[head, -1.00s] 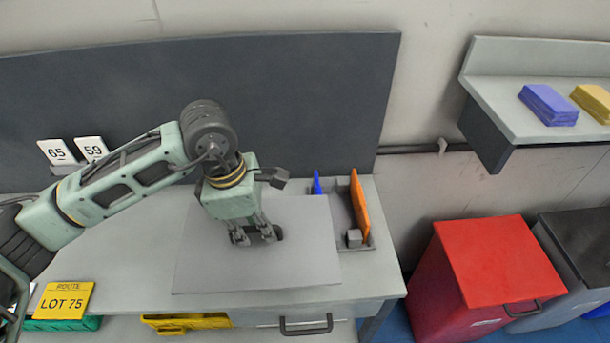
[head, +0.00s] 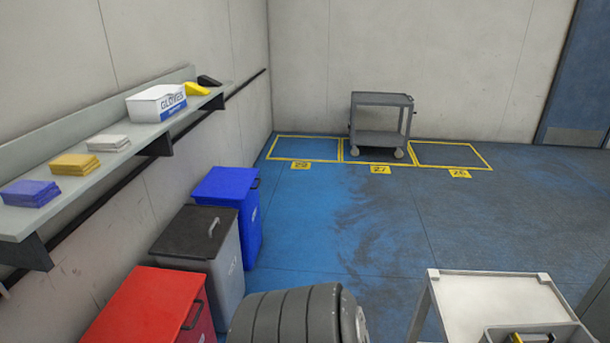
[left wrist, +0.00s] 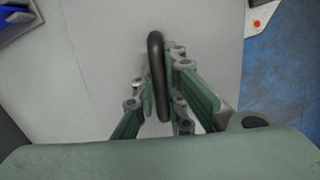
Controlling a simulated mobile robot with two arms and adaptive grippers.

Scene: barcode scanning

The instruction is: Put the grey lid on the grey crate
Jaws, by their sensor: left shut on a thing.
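The grey lid (left wrist: 95,70) is a flat plate with a black bar handle (left wrist: 154,50), and it fills most of the left wrist view. My left gripper (left wrist: 160,85) is shut on this handle, with fingers on both sides of it. The grey crate (head: 540,326) stands on a white-topped cart at the bottom right of the head view, cut off by the picture edge. It is open at the top and a yellow and dark item shows inside. The lid and both grippers are outside the head view.
The cart's white top (head: 485,295) is bare behind the crate. Red (head: 150,305), grey (head: 205,240) and blue (head: 232,195) bins line the left wall below a shelf (head: 100,150). A grey trolley (head: 380,125) stands at the back. The blue floor between is clear.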

